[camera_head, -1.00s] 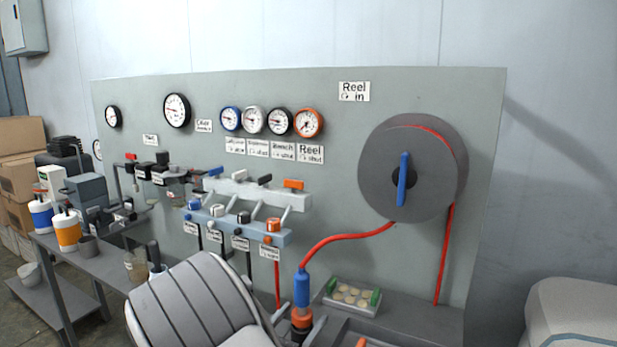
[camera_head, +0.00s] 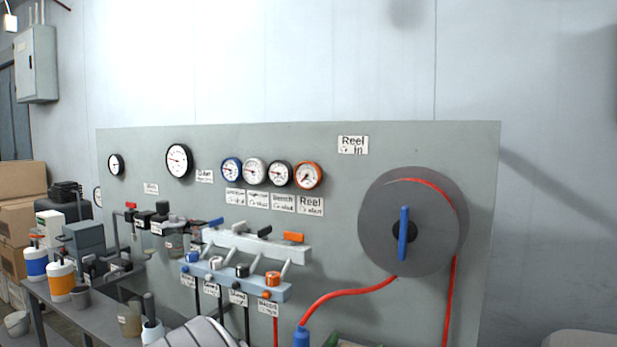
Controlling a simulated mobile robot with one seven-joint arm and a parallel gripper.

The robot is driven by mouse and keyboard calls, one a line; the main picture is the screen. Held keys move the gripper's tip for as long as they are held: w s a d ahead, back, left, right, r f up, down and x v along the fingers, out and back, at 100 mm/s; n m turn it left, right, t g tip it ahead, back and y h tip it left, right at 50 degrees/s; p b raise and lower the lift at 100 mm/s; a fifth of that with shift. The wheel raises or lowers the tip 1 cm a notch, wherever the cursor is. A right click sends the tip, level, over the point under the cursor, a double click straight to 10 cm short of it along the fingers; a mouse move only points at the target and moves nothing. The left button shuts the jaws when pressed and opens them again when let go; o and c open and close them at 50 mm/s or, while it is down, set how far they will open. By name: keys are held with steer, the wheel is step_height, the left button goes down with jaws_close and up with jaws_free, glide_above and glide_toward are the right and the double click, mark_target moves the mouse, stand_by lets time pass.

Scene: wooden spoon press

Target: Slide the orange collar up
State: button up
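The orange collar at the lower end of the hose is below the picture's bottom edge now. Only the top of the blue hose fitting (camera_head: 301,338) shows, at the bottom edge. The red hose (camera_head: 345,295) rises from it and runs right to the grey reel (camera_head: 380,245).
The grey panel (camera_head: 330,143) carries several gauges, a valve rack with an orange lever (camera_head: 293,237) and an orange knob (camera_head: 273,278). The reel has a blue handle (camera_head: 403,233). A bench with bottles (camera_head: 61,281) stands at the left.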

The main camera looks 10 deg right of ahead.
steer(key=shift+r+p, duration=0.65)
steer(key=shift+r, duration=0.15)
stand_by(0.6)
steer(key=o, duration=1.1)
steer(key=p+v, duration=0.1)
steer(key=v, duration=0.8)
steer(key=shift+d, duration=0.1)
